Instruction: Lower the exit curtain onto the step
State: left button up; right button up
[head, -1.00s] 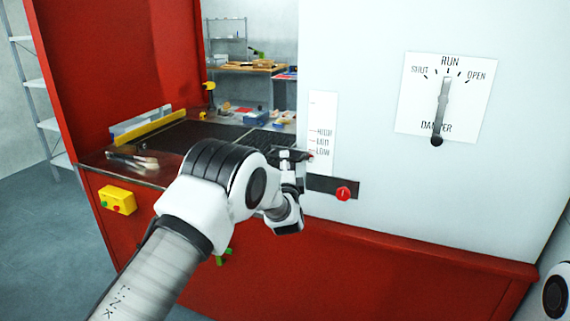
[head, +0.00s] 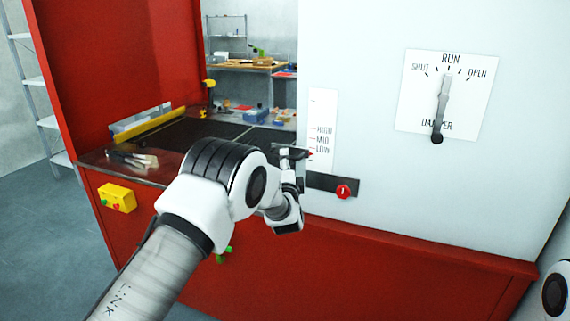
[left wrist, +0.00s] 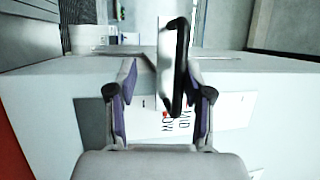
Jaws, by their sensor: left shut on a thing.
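My left gripper (head: 291,180) is at the edge of the white panel (head: 380,65), beside the belt opening. In the left wrist view it is closed around a black loop-shaped handle (left wrist: 181,65), which stands between the two purple-padded fingers. A scale plate (head: 322,112) on the panel reads HIGH, MID and LOW. A small red pointer (head: 310,153) shows close to the LOW mark, partly behind my gripper. The curtain itself cannot be made out, nor its height over the belt. My right gripper is not in view.
Right of the gripper are a red knob (head: 344,192) and the damper lever (head: 441,105). A yellow button box (head: 117,197) is on the red front.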

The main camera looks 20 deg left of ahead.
pick_arm(q)
jog(key=p+v, duration=0.1)
jog(key=v, duration=0.7)
jog(key=shift+s+f, duration=0.25)
jog(key=shift+d, duration=0.1)
jog(key=v, duration=0.7)
jog(key=shift+s, duration=0.2)
dwell(0.4)
jog(key=shift+f, duration=0.1)
